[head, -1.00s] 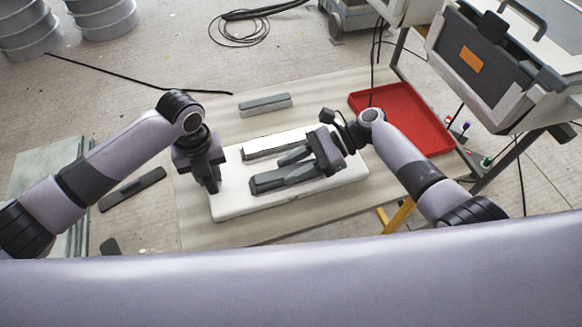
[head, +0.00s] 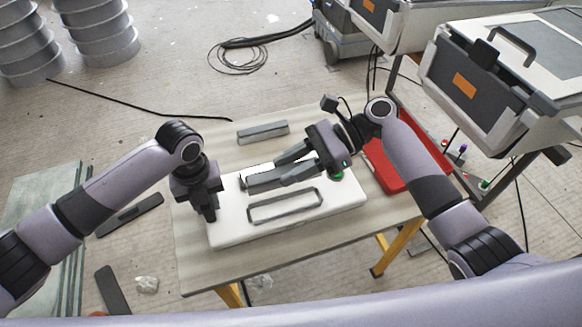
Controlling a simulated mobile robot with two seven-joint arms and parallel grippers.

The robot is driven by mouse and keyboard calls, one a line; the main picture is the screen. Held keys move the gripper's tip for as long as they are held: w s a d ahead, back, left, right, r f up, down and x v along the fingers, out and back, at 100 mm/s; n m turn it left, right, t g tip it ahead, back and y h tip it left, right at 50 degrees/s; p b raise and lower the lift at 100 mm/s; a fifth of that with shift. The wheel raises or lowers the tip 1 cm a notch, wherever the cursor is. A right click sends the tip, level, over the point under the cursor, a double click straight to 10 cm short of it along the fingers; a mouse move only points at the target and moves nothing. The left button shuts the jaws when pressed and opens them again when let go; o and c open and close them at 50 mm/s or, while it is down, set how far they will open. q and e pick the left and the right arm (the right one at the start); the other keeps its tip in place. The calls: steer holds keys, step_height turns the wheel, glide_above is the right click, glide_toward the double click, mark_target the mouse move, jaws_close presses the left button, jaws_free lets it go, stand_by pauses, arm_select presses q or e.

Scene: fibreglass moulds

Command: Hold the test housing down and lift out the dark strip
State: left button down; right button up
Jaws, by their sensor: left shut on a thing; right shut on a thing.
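The white test housing (head: 225,232) lies flat on the table. Its near face shows an empty, dark-rimmed slot (head: 285,206). My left gripper (head: 206,212) points down at the housing's left end and is shut on its edge. My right gripper (head: 282,170) is shut on the dark strip (head: 258,184), a long grey bar. The strip's right part is hidden by the fingers.
A grey bar (head: 263,131) lies at the back of the table (head: 205,140). A red tray (head: 388,172) is at the right, partly behind my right arm. A green spot (head: 338,176) shows near the housing's right end. Cased equipment (head: 500,75) stands at the far right.

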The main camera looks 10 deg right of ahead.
arm_select(q)
steer(key=c, duration=0.8)
jaws_free()
step_height(320, 180, up, 12)
steer(key=shift+r, duration=0.1)
steer(key=shift+s, duration=0.1)
